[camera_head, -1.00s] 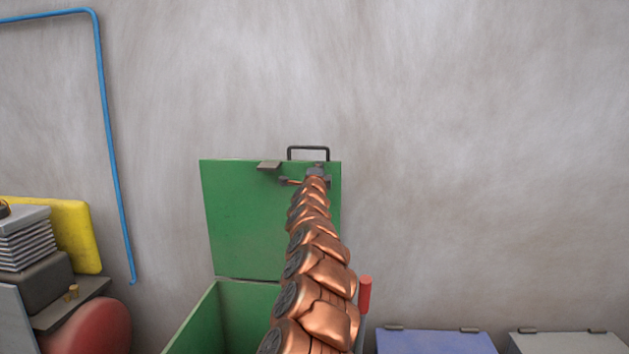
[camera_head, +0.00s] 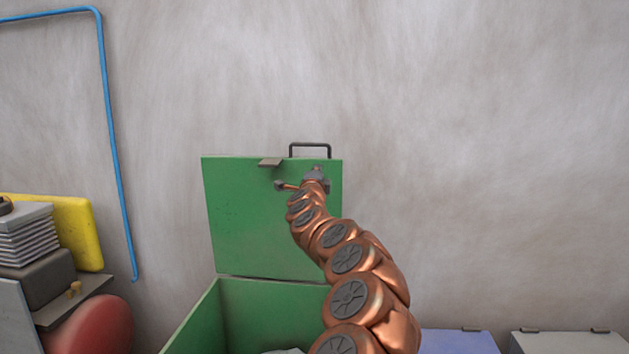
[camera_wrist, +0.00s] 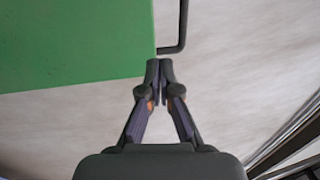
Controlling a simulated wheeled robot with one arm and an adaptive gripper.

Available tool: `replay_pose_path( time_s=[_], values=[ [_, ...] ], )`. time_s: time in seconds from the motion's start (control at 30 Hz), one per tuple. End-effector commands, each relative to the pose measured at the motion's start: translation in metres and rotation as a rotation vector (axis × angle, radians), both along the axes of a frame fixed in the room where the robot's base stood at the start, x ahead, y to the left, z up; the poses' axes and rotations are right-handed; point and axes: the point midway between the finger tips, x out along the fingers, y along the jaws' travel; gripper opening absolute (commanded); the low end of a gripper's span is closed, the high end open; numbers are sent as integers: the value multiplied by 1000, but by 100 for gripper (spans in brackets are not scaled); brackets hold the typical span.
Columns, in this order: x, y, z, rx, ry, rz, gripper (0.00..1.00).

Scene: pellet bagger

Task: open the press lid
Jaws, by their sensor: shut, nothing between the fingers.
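The green press lid (camera_head: 245,215) stands raised, about upright, at the back of the green press box (camera_head: 270,310). A dark handle (camera_head: 310,146) sticks up from its top edge, and a small latch plate (camera_head: 270,163) sits on that edge. My gripper is at the lid's upper right in the head view, mostly hidden by my copper arm. In the wrist view my gripper (camera_wrist: 160,68) is shut and empty. Its tips are beside the edge of the green lid (camera_wrist: 80,40), just below the end of the handle (camera_wrist: 181,25). I cannot tell whether they touch.
Left stand a yellow panel (camera_head: 72,232), a dark stack of plates (camera_head: 27,240) and a red rounded tank (camera_head: 90,325). A blue pipe (camera_head: 110,130) runs down the wall. A blue box (camera_head: 455,341) and a grey box (camera_head: 560,342) are at lower right. The wall area right of the lid is clear.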

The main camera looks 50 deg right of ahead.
Motion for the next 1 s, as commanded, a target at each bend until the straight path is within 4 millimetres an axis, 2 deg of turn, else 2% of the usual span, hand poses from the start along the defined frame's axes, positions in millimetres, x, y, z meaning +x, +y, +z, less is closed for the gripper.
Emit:
replay_pose_path(
  time_s=[0.5, 1.0],
  values=[
    [-25, 40, -4, 1, 0, 5, 0],
    [-32, 49, -4, -1, 1, 1, 0]
  ],
)
